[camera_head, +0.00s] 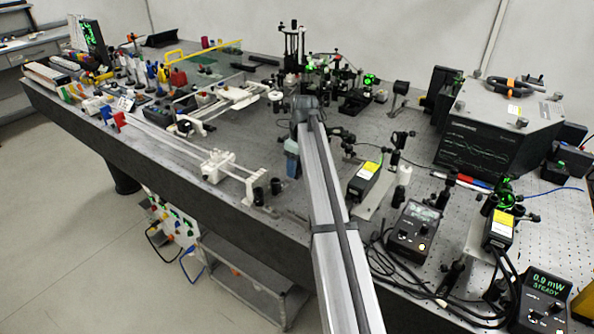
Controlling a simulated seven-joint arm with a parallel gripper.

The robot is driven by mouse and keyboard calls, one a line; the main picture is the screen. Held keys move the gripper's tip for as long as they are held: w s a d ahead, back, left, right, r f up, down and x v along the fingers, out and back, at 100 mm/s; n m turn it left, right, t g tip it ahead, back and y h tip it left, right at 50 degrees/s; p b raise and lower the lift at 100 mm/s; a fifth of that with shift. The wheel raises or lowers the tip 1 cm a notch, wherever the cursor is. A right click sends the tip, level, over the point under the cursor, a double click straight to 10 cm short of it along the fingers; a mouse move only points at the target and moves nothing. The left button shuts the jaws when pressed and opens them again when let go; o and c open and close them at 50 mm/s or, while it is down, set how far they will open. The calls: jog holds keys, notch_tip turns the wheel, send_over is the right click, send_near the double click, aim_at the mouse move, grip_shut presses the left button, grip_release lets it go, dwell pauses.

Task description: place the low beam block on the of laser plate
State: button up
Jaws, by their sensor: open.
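My arm reaches from the bottom edge to the middle of the bench. My gripper (292,174) hangs from its far end, pointing down over the bench; its fingers are small and partly hidden, and nothing shows held in them. Two short black blocks (276,186) stand just left of and in front of it, by the end of a white rail; I cannot tell whether one is the low beam block. A light metal plate (373,207) right of my arm carries a black laser (364,180) with a yellow label. A second laser (498,232) stands further right on another plate (482,262).
A meter (414,229) with cables stands right of my arm, and a readout showing 0.9 mW (545,301) is at the lower right. A large instrument (485,140) and optics posts crowd the back. White rails (185,145) lie left. Some bare bench (262,140) lies left of the gripper.

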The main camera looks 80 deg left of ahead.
jog(key=c, duration=0.9)
jog(key=shift+r, duration=0.15)
